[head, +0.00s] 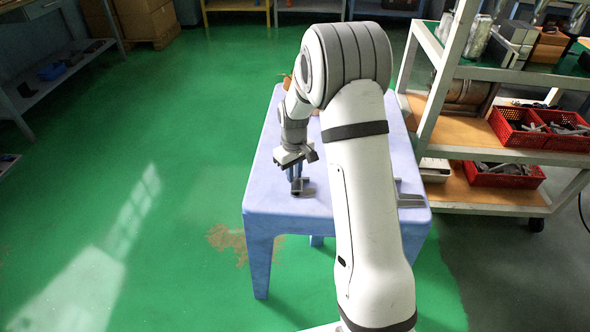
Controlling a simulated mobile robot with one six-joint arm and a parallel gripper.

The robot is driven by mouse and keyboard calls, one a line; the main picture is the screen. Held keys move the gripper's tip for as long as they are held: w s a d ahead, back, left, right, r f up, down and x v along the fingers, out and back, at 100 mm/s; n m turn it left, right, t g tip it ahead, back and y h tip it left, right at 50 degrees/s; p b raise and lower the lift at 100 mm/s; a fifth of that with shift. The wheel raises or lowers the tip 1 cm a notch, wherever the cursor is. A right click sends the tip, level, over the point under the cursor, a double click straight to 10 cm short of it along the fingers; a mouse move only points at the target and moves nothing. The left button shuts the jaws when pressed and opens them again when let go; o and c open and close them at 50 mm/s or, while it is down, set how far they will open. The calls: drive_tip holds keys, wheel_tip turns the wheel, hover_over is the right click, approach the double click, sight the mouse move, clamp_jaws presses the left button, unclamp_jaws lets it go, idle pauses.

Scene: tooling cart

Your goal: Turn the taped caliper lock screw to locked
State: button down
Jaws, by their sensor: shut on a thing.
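My gripper (296,178) points down over the left part of the blue table, and its fingers look closed. Its tips meet a small dark grey metal piece (304,190) near the table's front left, which looks like part of the caliper. The lock screw and its tape are too small and too covered by the fingers to make out. A flat grey metal piece (410,200) lies at the table's right edge, partly hidden by my arm. I cannot tell whether both pieces are one caliper, as my arm covers the space between them.
The blue table (262,200) stands on a green floor, open to its left. A shelved cart (468,198) with red baskets (510,127) stands close on the right. A small orange-brown object (287,82) shows at the table's back. A bench (60,95) is far left.

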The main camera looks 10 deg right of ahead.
drive_tip(key=m+p, duration=0.1)
drive_tip(key=m, duration=0.3)
drive_tip(key=shift+m+p, duration=0.3)
drive_tip(key=shift+m, duration=1.5)
drive_tip(key=c, duration=1.3)
unclamp_jaws()
drive_tip(key=shift+c, duration=0.2)
drive_tip(key=shift+r+p, duration=0.7)
drive_tip(key=shift+r, duration=3.2)
